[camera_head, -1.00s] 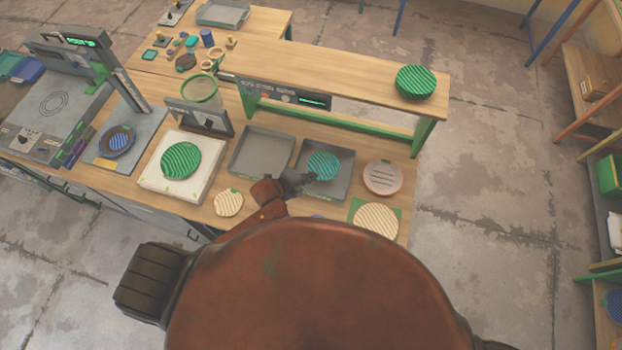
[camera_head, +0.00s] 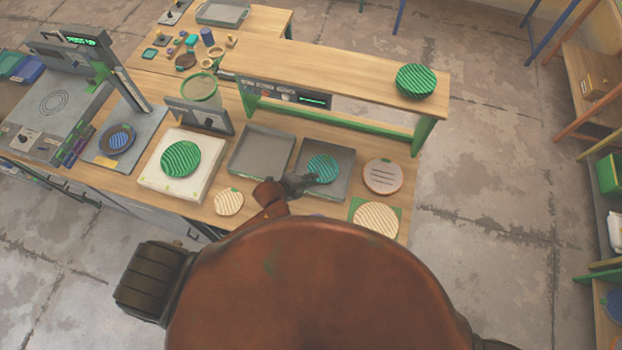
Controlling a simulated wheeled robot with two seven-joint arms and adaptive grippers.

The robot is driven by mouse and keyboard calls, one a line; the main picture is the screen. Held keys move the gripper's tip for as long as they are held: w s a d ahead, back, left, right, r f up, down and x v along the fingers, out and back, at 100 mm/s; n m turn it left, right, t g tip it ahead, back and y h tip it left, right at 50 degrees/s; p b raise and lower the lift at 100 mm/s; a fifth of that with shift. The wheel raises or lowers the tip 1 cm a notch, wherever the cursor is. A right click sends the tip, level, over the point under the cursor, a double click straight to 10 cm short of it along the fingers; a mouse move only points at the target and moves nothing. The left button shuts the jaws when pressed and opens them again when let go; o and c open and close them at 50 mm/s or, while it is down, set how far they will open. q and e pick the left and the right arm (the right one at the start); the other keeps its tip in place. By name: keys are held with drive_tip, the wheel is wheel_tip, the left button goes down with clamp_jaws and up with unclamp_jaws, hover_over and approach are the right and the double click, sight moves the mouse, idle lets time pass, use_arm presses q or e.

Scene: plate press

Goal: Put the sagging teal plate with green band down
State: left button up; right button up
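The teal striped plate (camera_head: 323,168) is over the right grey tray (camera_head: 341,185) on the workbench. My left gripper (camera_head: 308,179) is at the plate's lower left edge, touching or almost touching it. Its fingers are small and dark here, so I cannot tell whether they are shut on the rim. I also cannot tell whether the plate rests on the tray floor or is held just above it. A green band is not clear on the plate at this size. My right gripper is not in view.
An empty grey tray (camera_head: 261,152) lies to the left. A green striped plate (camera_head: 180,159) sits on a white block (camera_head: 150,178). A pinkish plate (camera_head: 383,176) and cream plates (camera_head: 376,219) (camera_head: 229,201) lie close by. A raised shelf (camera_head: 330,75) with a green plate (camera_head: 416,81) stands behind.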

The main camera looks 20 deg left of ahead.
use_arm(q)
drive_tip(key=shift+s+a+r, duration=0.15)
drive_tip(key=shift+s+r, duration=0.05)
drive_tip(key=shift+r, duration=0.1)
drive_tip(key=v, duration=1.1)
drive_tip(key=shift+s+r+b, duration=0.2)
drive_tip(key=shift+r+b, duration=0.1)
drive_tip(key=shift+b, duration=0.1)
